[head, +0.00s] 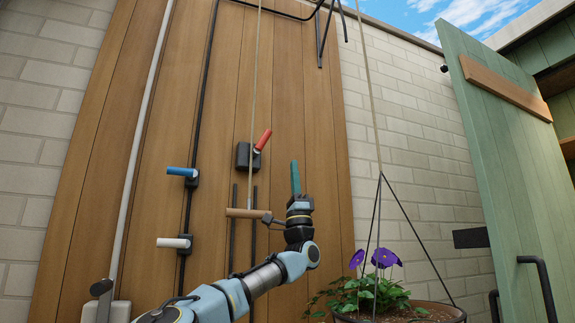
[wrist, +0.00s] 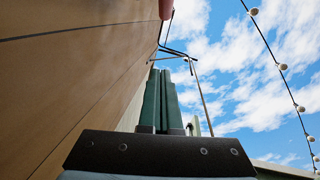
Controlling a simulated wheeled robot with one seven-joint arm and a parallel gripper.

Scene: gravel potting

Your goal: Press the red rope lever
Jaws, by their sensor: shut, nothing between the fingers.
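The red lever (head: 263,140) sticks up and to the right from a black box on the wooden panel in the head view. A red end, likely the same lever, shows at the top edge of the wrist view (wrist: 166,8). My gripper (head: 295,163) points upward, to the right of and a little below the lever, apart from it in the picture. Its teal fingers are together and empty, also in the wrist view (wrist: 161,72). A pale rope (head: 253,100) hangs past the black box to a wooden bar (head: 247,213).
A blue lever (head: 181,171) and a white lever (head: 173,242) are on the panel at left. A hanging basket with purple flowers (head: 384,257) is at lower right, its cord running up beside my gripper. A green door (head: 500,150) stands at right.

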